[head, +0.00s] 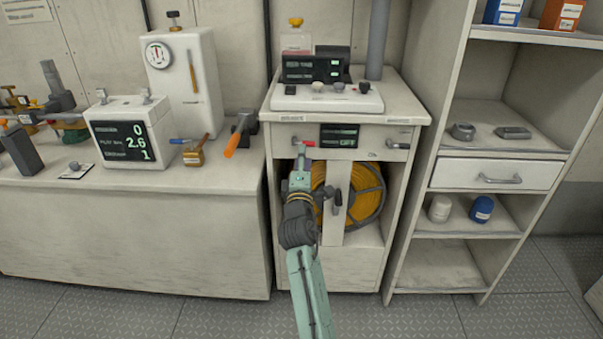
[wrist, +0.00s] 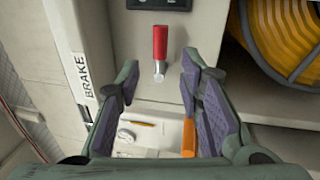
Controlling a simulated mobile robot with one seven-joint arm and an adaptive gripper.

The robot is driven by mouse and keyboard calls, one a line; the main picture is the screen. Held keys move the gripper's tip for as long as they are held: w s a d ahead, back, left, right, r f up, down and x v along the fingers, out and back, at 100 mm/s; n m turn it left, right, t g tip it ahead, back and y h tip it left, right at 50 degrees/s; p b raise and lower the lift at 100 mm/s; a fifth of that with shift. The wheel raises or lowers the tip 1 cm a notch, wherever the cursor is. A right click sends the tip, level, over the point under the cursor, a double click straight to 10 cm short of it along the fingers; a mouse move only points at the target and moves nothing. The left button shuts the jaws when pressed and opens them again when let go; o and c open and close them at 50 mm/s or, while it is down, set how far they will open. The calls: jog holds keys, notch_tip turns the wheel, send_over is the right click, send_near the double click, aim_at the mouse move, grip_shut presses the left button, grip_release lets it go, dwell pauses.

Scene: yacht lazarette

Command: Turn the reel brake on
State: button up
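The reel brake lever (wrist: 160,42) has a red grip on a short metal stem. It shows in the wrist view just ahead of my fingertips, and in the head view as a small red handle (head: 304,144) on the upper left front of the reel cabinet (head: 280,128). A "BRAKE" label (wrist: 82,88) is beside it. My gripper (head: 300,162) is open just below the lever, with its fingers (wrist: 157,82) on either side of the stem's line. I see no clear contact. A small display (head: 338,136) right of the lever appears to read OFF.
The yellow hose reel (head: 365,195) sits inside the cabinet, behind an upright post (head: 335,205). A control panel (head: 327,98) with knobs stands on top. A bench (head: 225,205) with instruments is to the left, and an open shelf unit (head: 462,255) to the right.

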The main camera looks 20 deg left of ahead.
jog(key=v, duration=0.7)
